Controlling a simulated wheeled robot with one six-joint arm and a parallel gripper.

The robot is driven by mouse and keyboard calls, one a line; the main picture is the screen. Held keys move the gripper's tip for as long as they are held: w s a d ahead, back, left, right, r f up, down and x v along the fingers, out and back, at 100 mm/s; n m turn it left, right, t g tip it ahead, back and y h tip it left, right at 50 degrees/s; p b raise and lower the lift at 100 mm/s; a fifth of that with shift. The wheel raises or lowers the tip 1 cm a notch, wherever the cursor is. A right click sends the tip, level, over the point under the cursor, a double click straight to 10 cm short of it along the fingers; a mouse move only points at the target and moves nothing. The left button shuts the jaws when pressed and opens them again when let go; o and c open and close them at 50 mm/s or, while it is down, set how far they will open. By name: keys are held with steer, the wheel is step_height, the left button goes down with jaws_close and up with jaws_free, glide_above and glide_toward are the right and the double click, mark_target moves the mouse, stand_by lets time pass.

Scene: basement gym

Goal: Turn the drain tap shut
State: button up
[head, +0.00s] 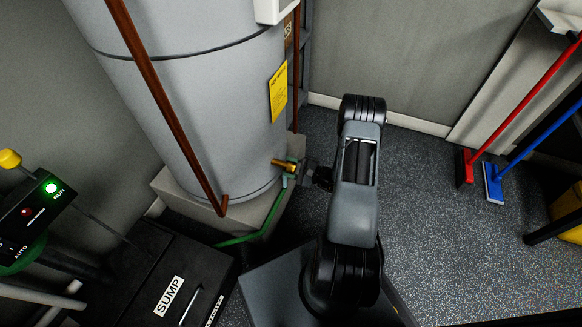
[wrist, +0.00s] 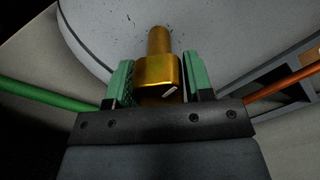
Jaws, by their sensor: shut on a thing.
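The drain tap (head: 281,163) is a small brass fitting low on the side of the grey tank (head: 215,115). In the wrist view the brass tap (wrist: 157,66) sticks out from the tank wall. My gripper (head: 291,171) reaches it from the right. In the wrist view my gripper (wrist: 158,82) has its two green-padded fingers on either side of the tap's wide brass part, shut on it. A small pale mark shows on the dark underside between the fingers. The tap's handle position cannot be told, as the fingers and palm hide its lower part.
The tank stands on a pale plinth (head: 257,213), with a green hose (head: 240,239) at its foot and a copper pipe (head: 160,95) in front. A black sump box (head: 140,275) is lower left. A red broom (head: 465,166) and blue broom (head: 493,184) stand right. Open floor (head: 430,220) lies between.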

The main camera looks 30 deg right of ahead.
stand_by(0.4)
steer(key=o, duration=0.9)
steer(key=p+v, duration=0.3)
steer(key=v, duration=1)
steer(key=shift+s+d, duration=0.2)
steer(key=shift+d, duration=0.1)
